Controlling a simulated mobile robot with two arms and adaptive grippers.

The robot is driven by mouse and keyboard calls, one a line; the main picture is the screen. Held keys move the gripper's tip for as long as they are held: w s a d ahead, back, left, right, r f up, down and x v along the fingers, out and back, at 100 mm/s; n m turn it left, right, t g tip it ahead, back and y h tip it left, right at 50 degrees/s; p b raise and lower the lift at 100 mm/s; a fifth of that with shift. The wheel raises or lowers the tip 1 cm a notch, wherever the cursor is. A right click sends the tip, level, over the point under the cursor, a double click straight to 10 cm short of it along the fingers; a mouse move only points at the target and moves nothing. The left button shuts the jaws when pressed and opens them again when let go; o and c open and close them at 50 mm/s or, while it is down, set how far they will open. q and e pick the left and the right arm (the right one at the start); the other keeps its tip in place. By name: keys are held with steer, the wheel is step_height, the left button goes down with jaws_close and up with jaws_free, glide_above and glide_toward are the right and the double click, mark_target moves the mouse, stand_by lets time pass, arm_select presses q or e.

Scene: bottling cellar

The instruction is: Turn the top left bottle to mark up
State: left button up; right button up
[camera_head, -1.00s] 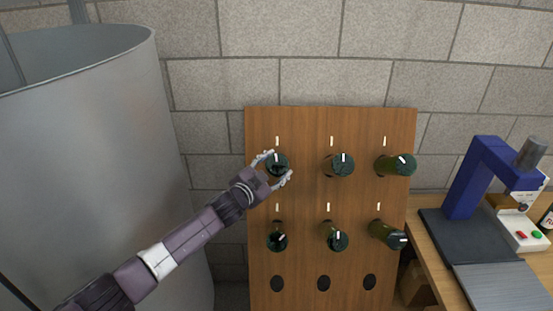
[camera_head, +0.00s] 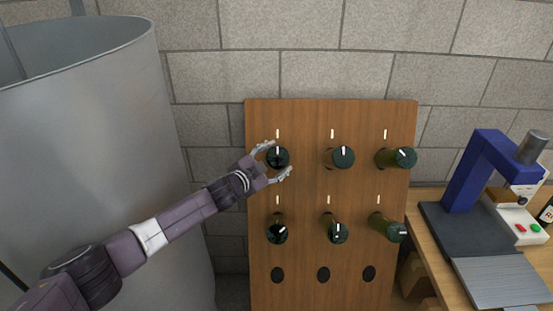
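The top left bottle (camera_head: 278,159) is dark green, set neck-in in the wooden rack (camera_head: 305,185), its base facing me. The white mark on its base stands about upright, below the small white tick (camera_head: 277,133) on the board. My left gripper (camera_head: 280,157) reaches in from the lower left. Its fingers are spread on the upper left and lower right of the bottle, with what looks like a small gap to the glass. My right gripper is not in view.
Several other green bottles fill the top and middle rows, including the top middle one (camera_head: 342,158). The bottom row has empty holes (camera_head: 323,275). A grey tank (camera_head: 90,140) stands at left. A blue machine (camera_head: 470,175) stands on a wooden bench at right.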

arm_select(q)
steer(key=shift+o, duration=0.5)
steer(key=shift+s, duration=0.1)
steer(key=f+v, duration=0.2)
steer(key=v, duration=1)
steer(key=shift+s+a, duration=0.45)
steer(key=shift+s, duration=0.05)
steer(key=shift+f, duration=0.2)
